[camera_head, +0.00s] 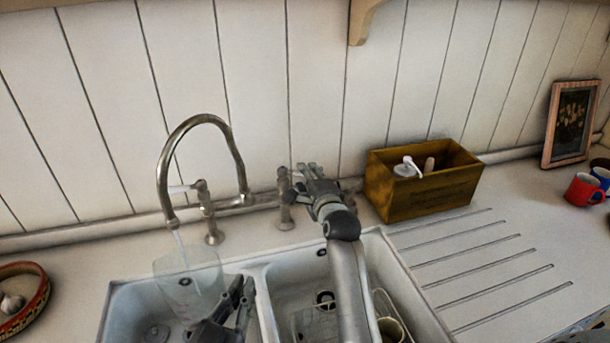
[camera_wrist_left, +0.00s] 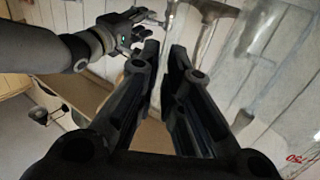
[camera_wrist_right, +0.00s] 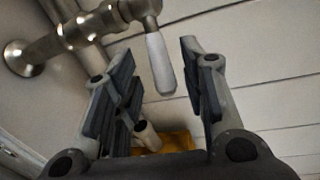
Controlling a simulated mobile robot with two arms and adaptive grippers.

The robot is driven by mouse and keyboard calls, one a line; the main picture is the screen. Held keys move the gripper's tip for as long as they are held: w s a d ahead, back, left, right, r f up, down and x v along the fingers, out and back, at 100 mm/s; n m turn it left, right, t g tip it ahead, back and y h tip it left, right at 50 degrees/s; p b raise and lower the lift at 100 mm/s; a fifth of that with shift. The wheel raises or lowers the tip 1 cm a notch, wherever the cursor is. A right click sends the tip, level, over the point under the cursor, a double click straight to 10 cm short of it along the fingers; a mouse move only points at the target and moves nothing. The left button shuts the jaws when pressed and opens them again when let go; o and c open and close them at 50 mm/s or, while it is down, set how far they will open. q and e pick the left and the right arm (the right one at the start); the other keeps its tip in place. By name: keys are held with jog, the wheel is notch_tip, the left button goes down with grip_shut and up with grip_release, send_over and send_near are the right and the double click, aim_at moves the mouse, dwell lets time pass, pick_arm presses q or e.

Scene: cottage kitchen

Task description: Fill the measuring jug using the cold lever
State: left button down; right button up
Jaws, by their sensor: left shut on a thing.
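The clear measuring jug (camera_head: 178,266) is in the left sink basin, below the spout of the tap (camera_head: 166,177). A thin pale stream runs from the spout towards the jug; the water level is hard to make out. My left gripper (camera_head: 240,292) is shut on the jug at its right side. The jug's clear wall and red marks show in the left wrist view (camera_wrist_left: 285,95). My right gripper (camera_head: 305,180) is at the right-hand tap valve. In the right wrist view its open fingers (camera_wrist_right: 160,85) stand either side of a white lever (camera_wrist_right: 157,62), with gaps. The left-hand lever (camera_head: 183,188) points left.
A wooden box (camera_head: 425,196) with a white-topped bottle stands right of the tap. My right arm crosses the right basin, which holds a wire rack (camera_head: 388,312) and a cup. A basket (camera_head: 24,300) is at far left. The ridged drainer (camera_head: 490,262) is clear.

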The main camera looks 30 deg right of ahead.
jog(key=v, duration=0.5)
jog(key=shift+w, duration=0.1)
